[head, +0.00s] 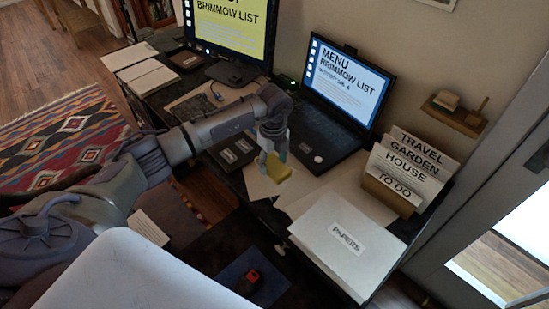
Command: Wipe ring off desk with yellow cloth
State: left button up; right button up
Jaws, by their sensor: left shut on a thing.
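My left gripper (273,156) comes in over the desk (221,164) and points down in front of the laptop. It is shut on the yellow cloth (279,171), a small folded-looking piece below its fingertips. The cloth is over pale paper sheets (256,184); I cannot tell whether it touches them. I cannot make out a ring mark on the desk; the arm and papers cover part of the top. My right gripper is not in view.
An open laptop (345,85) stands behind the gripper, with a monitor (231,32) to its left. A file holder (390,192) and a white box labelled PAPERS (345,246) fill the right side. Books (147,76) lie at the far left. Little desktop is bare.

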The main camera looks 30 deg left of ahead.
pick_arm(q)
jog(key=shift+f+b, duration=0.5)
jog(key=shift+f, duration=0.2)
jog(key=b, duration=0.3)
send_over(273, 184)
notch_tip(273, 184, down, 4)
jog(key=shift+f, duration=0.1)
jog(key=shift+f+b, duration=0.1)
jog(key=shift+b, duration=0.2)
jog(key=shift+f+b, duration=0.65)
jog(key=shift+f, duration=0.35)
